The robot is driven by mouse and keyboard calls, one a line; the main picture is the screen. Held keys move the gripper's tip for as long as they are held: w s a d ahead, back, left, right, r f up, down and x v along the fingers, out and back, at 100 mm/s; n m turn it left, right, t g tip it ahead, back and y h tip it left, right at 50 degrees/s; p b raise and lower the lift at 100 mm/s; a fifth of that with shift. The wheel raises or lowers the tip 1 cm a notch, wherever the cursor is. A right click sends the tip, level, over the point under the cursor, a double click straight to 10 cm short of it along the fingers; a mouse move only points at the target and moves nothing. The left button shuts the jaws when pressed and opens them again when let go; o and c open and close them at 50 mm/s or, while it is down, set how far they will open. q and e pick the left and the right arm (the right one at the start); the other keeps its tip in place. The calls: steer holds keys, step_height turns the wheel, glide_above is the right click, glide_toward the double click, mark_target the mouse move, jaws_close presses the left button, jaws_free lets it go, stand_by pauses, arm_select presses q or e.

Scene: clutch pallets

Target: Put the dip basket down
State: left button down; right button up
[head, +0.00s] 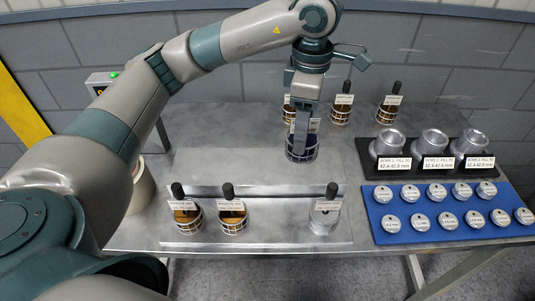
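My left gripper (301,128) reaches down from above at the middle of the table, its fingers at the top of a dip basket (302,151). This wire basket has dark blue contents. Its handle is hidden by the fingers, which look shut on it. The basket appears to hang above the steel surface, but the gap under it is hard to judge. My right gripper is not in view.
Front row: two baskets with amber contents (186,215) (232,219) and a silver cup (322,222), all with black knobs. More baskets (341,112) (387,113) stand behind. A black rack (408,174) and blue mat (450,236) lie right. The front row has a gap.

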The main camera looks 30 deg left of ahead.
arm_select(q)
steer(key=a+f+p, duration=0.3)
steer(key=a+f, duration=0.3)
steer(key=a, duration=0.5)
steer(key=shift+s+a+f, duration=0.3)
steer(key=shift+s+f, duration=0.1)
steer(key=shift+f+p, duration=1)
steer(key=shift+f, duration=0.95)
steer(key=shift+f, duration=0.15)
steer(key=c, duration=0.6)
jaws_free()
steer(key=shift+f, duration=0.1)
steer(key=shift+s, duration=0.15)
